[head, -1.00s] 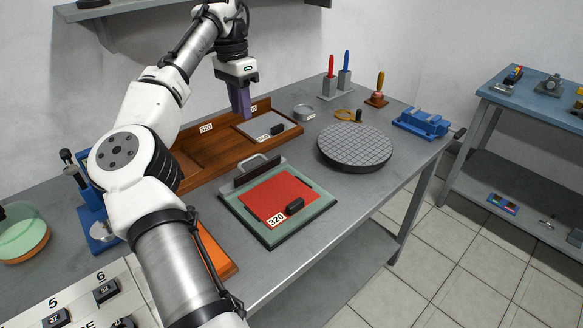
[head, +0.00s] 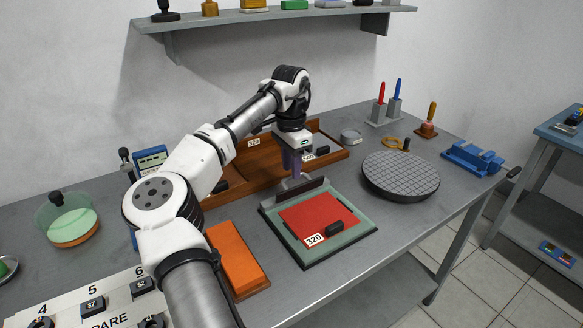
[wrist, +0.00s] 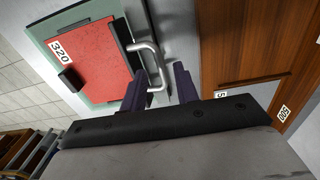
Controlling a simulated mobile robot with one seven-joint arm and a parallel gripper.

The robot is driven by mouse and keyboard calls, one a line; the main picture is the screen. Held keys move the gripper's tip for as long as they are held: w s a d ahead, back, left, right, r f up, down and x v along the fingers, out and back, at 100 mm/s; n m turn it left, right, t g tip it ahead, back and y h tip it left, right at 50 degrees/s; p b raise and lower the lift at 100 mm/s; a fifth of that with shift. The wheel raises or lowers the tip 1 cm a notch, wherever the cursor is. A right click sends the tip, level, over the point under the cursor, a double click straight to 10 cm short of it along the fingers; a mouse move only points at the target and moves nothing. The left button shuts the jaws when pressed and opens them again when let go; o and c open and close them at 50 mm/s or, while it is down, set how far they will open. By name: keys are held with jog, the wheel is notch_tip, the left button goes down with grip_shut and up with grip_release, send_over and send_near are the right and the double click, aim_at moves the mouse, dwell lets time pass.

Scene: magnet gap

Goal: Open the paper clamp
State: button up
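The paper clamp is a dark bar (head: 302,193) with a grey metal handle, along the back edge of a green-framed board (head: 347,245). A red sheet (head: 312,217) labelled 320 lies on the board, with a small black block on it. The bar lies low along the sheet's back edge. My gripper (head: 293,168) points down over the clamp handle and hides part of it. In the wrist view, my gripper's purple fingers (wrist: 162,76) are apart, and the U-shaped handle (wrist: 154,62) shows between them, closer to the left finger. Contact cannot be made out.
A wooden tray (head: 262,165) with 320 labels stands behind the clamp. An orange block (head: 236,258) lies to the left, near my arm. A round gridded plate (head: 400,172) and a blue vise (head: 472,157) are to the right. A wall shelf (head: 270,17) hangs above.

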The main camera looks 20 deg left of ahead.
jog(key=shift+f, duration=0.7)
grip_shut()
jog(key=shift+s+d+f+t+y+b, duration=0.1)
jog(key=shift+s+d+t+y+b, duration=0.2)
jog(key=shift+d+y+b, duration=0.15)
jog(key=shift+s+d+r+t+y+b, duration=0.25)
jog(key=shift+t+y+b, duration=0.35)
jog(key=shift+y, duration=0.15)
jog(key=shift+r, duration=0.1)
